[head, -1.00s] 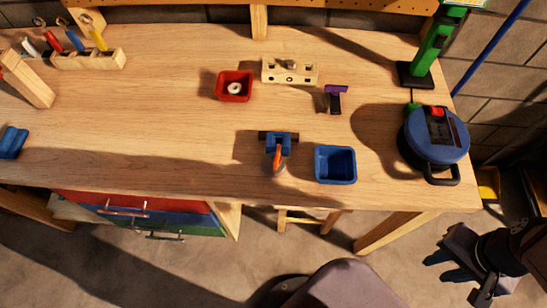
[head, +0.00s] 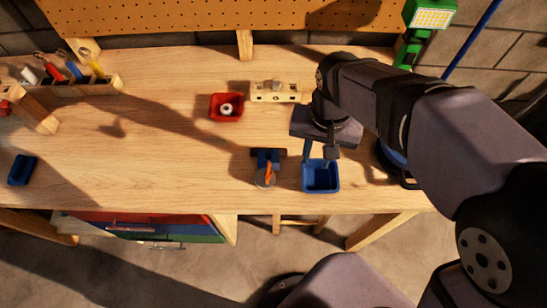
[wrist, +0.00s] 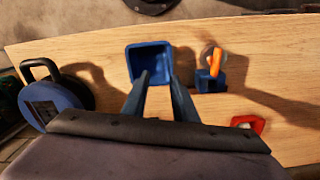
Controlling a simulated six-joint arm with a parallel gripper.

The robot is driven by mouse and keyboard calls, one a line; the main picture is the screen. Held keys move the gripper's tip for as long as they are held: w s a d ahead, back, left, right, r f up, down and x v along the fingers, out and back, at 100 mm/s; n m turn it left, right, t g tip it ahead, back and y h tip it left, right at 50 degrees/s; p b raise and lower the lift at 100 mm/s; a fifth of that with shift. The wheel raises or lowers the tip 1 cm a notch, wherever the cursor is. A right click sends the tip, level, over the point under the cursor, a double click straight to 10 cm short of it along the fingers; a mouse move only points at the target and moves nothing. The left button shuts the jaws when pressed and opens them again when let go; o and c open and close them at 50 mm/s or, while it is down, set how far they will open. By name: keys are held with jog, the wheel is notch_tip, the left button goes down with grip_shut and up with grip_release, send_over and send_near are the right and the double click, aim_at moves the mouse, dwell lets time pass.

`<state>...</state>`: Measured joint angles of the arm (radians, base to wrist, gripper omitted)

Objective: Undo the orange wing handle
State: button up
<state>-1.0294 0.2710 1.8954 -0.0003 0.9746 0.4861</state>
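The orange wing handle (head: 271,174) is on a small blue fixture (head: 267,156) near the bench's front edge. In the wrist view the orange wing handle (wrist: 215,62) and its blue fixture (wrist: 209,84) are right of my fingers. A round, pale or clear part shows around the handle's base. My gripper (head: 319,151) is above the bench, right of the handle, around the height of the blue bin in the picture. In the wrist view my gripper (wrist: 156,82) has its two fingers apart with nothing between them.
An open blue bin (head: 321,177) stands just right of the fixture. A red bin (head: 226,107) holding a pale ring and a wooden block (head: 275,91) are farther back. A round blue device (wrist: 55,103) is at the bench's end.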

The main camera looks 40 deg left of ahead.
notch_tip(320, 180, up, 3)
jog(key=n+p, duration=0.2)
send_over(268, 171)
jog(key=shift+f, duration=0.15)
jog(key=shift+f+p, duration=0.8)
jog(key=shift+f, duration=2.9)
grip_shut()
